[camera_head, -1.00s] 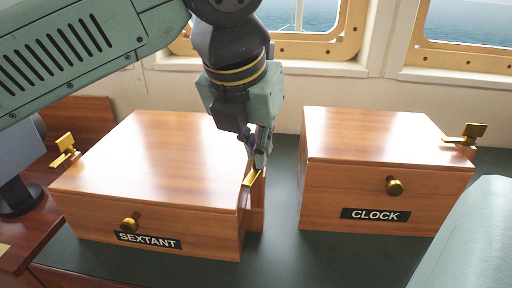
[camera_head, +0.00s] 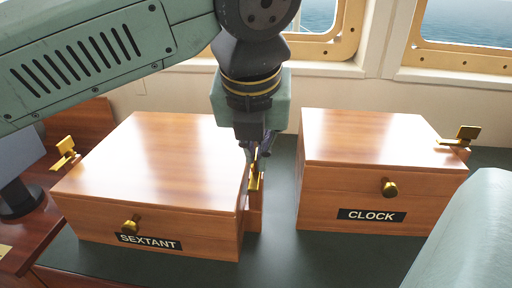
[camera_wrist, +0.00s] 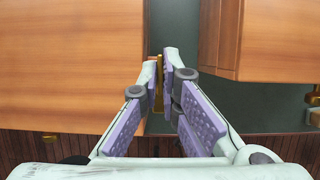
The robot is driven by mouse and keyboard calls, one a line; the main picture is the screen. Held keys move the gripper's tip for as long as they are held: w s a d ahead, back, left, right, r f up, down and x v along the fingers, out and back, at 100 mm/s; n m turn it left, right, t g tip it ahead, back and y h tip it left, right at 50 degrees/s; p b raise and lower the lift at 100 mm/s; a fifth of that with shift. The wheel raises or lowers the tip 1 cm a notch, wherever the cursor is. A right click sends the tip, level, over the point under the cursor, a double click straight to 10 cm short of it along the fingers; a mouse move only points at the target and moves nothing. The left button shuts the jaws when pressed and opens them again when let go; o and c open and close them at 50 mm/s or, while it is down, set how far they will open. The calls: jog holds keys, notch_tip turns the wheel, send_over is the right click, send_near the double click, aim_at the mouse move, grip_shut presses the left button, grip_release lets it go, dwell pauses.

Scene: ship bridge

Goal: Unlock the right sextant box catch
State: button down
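The wooden sextant box (camera_head: 150,160) stands on the dark green counter with its lid down and a brass knob (camera_head: 131,224) on its front. Its right catch (camera_head: 255,181) is a brass piece on the right side, standing roughly upright against the box. My gripper (camera_head: 262,152) points down at that side, partly hiding the catch. In the wrist view, the catch (camera_wrist: 158,97) lies between the purple-padded fingers of my gripper (camera_wrist: 160,75), which are close together and appear to pinch it. The left catch (camera_head: 65,153) sticks out from the box's left side.
The wooden clock box (camera_head: 370,140) stands to the right, with a brass catch (camera_head: 462,137) sticking out on its right side. A strip of bare green counter (camera_head: 280,215) separates the boxes. Windows are behind; a dark monitor (camera_head: 18,175) is at the left.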

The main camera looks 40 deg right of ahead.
jog(key=shift+r, duration=0.1)
jog(key=c, duration=1.8)
grip_release()
jog(key=v, duration=1.2)
